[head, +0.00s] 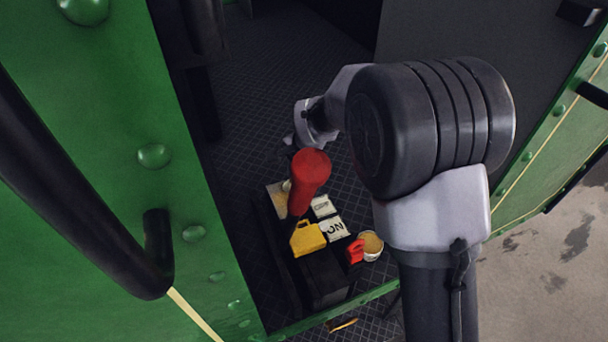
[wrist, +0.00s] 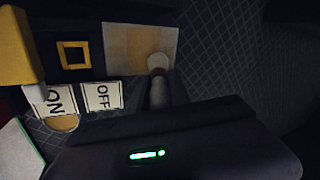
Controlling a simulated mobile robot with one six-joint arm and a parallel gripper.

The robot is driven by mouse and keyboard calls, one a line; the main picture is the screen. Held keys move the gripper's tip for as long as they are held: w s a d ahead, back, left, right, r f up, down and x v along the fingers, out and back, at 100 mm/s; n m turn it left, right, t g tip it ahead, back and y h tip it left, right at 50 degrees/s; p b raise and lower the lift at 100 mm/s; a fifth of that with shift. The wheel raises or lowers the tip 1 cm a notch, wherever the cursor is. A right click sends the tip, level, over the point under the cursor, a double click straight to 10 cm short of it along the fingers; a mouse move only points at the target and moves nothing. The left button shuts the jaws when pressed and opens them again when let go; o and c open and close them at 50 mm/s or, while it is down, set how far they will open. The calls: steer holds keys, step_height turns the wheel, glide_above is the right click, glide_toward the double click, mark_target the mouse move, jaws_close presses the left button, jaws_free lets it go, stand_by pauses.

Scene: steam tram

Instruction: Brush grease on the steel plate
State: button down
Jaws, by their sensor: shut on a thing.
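The steel plate (wrist: 112,38) lies flat at the top of the wrist view, pale grey with tan patches over much of its surface. It also shows in the head view (head: 275,190), left of the red cylinder. My gripper (wrist: 160,98) is shut on the brush, whose pale bristle end (wrist: 158,62) overlaps the plate's lower right part in the wrist view. I cannot tell whether the bristles touch it. The brush handle is mostly hidden by the fingers. An open tin (head: 372,245) with yellowish content stands at the right front in the head view.
Green riveted walls (head: 155,155) bound the opening.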

steer(key=s+a, duration=0.1)
steer(key=a, duration=0.2)
steer(key=s+a, duration=0.1)
steer(key=a, duration=0.1)
steer(key=shift+s+a, duration=0.2)
steer(key=shift+s, duration=0.1)
step_height(320, 180, up, 6)
steer(key=p, duration=0.3)
steer(key=shift+r+p, duration=0.1)
steer(key=shift+p, duration=0.2)
step_height(320, 180, up, 3)
steer(key=shift+f+p, duration=0.1)
steer(key=shift+p, duration=0.75)
